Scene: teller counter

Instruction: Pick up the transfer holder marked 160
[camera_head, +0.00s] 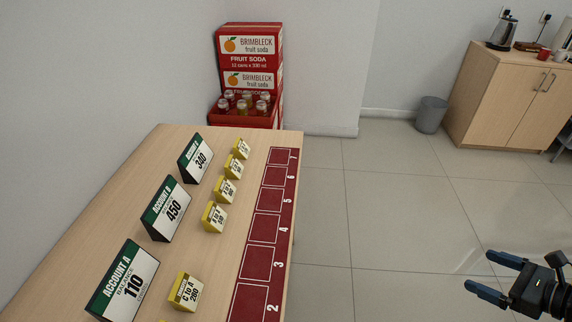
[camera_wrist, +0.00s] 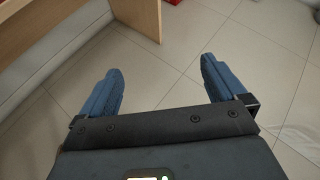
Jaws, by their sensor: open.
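Several small yellow transfer holders with white cards stand in a row on the wooden counter (camera_head: 118,210). The nearest one in full view is the holder reading "C to A 260" (camera_head: 185,292). Behind it stand a second holder (camera_head: 214,217), a third (camera_head: 225,191), a fourth (camera_head: 234,168) and a fifth (camera_head: 241,148); their print is too small to read surely. A yellow scrap shows at the bottom edge. I cannot tell which is marked 160. My gripper (camera_head: 479,271) is open and empty, over the floor well right of the counter. The wrist view shows both blue fingers apart (camera_wrist: 161,66).
Green-and-white account signs stand left of the holders: Account A 110 (camera_head: 128,281), 450 (camera_head: 168,209) and 340 (camera_head: 197,158). A red strip of numbered squares (camera_head: 257,264) lines the right edge. A red soda display (camera_head: 250,70) stands behind.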

